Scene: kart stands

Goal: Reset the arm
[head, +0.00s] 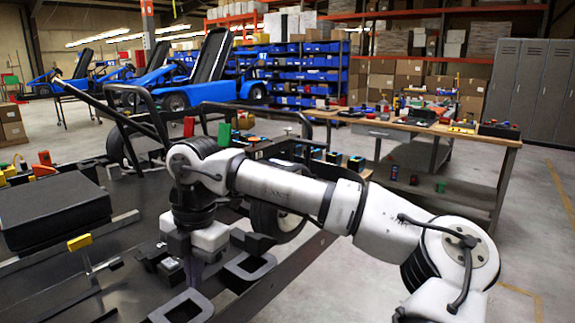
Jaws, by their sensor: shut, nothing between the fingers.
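My arm (290,187) reaches in from the lower right of the head view, and its wrist bends downward at the left end. My gripper (193,268) points down over the dark kart frame on the stand. Its fingers are small and dark here, shut with nothing between them. I cannot tell how far the fingertips are above the frame.
Dark square brackets (183,307) are close below and right of my gripper. A black seat-like pad (52,209) lies at the left, with a yellow-handled clamp (80,242) nearby. A wooden workbench (430,128) with tools stands behind my arm. Open floor (530,220) is at the right.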

